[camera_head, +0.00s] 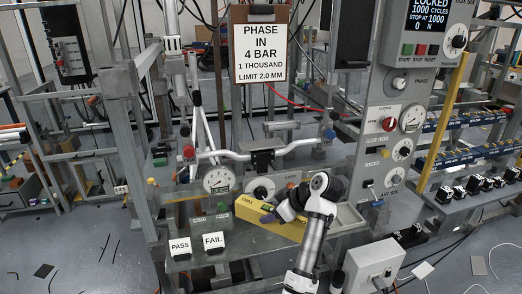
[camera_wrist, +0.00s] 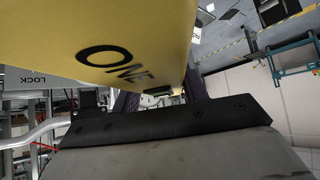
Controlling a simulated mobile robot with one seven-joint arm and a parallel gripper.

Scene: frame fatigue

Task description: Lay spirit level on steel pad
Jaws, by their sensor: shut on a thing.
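The yellow spirit level (camera_head: 262,218) is a long block at the front of the rig's bench, slanting down to the right. My gripper (camera_head: 287,211) is shut on it near its right part, and my dark wrist covers some of that end. In the wrist view the yellow level (camera_wrist: 150,28) fills the upper left, with large dark lettering on its face. My gripper's dark fingers (camera_wrist: 160,97) are partly hidden behind it. I cannot single out the steel pad, nor tell whether the level touches the surface below.
PASS (camera_head: 180,246) and FAIL (camera_head: 213,242) cards stand at the bench's front left. A dial gauge (camera_head: 218,181) and a handlebar (camera_head: 225,157) are just behind the level. A control column (camera_head: 402,120) rises at the right. A grey box (camera_head: 374,265) stands front right.

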